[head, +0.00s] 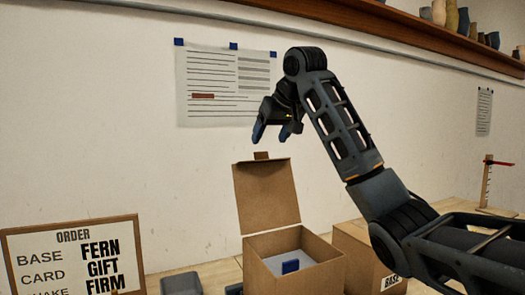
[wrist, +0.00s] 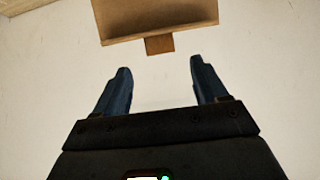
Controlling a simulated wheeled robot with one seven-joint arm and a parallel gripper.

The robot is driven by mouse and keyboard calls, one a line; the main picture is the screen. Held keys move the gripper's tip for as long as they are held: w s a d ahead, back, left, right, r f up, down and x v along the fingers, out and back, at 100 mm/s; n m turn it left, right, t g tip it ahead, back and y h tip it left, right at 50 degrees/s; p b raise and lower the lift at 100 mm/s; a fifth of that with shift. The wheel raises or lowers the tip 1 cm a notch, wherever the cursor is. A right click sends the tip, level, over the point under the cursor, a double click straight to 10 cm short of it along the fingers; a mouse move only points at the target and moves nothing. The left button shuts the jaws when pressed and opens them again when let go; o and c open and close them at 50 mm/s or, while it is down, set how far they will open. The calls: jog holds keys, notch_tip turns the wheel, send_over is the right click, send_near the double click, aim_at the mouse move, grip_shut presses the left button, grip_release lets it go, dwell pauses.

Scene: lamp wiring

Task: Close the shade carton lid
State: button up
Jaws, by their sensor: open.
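The shade carton (head: 296,272) is an open brown cardboard box on the wooden bench in the head view. Its lid (head: 266,195) stands raised at the back, with a small tab (head: 261,156) on its top edge. My gripper (head: 270,133) is open and empty above the lid's top edge, pointing down. In the wrist view my gripper (wrist: 160,85) has its blue fingers apart, with the lid (wrist: 160,20) and its tab (wrist: 159,44) beyond them, between the fingers' lines and not touching them.
A second carton (head: 362,253) marked BASE stands right of the open one. An order board (head: 75,258) stands at the front left, and a dark grey block (head: 181,283) lies beside it. A red-topped stand (head: 490,185) is at the right. A shelf with vases (head: 452,18) runs along the upper right wall.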

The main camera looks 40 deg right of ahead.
aim_at(262, 154)
jog(key=shift+p+x, duration=0.8)
jog(key=shift+x, duration=2.75)
grip_shut()
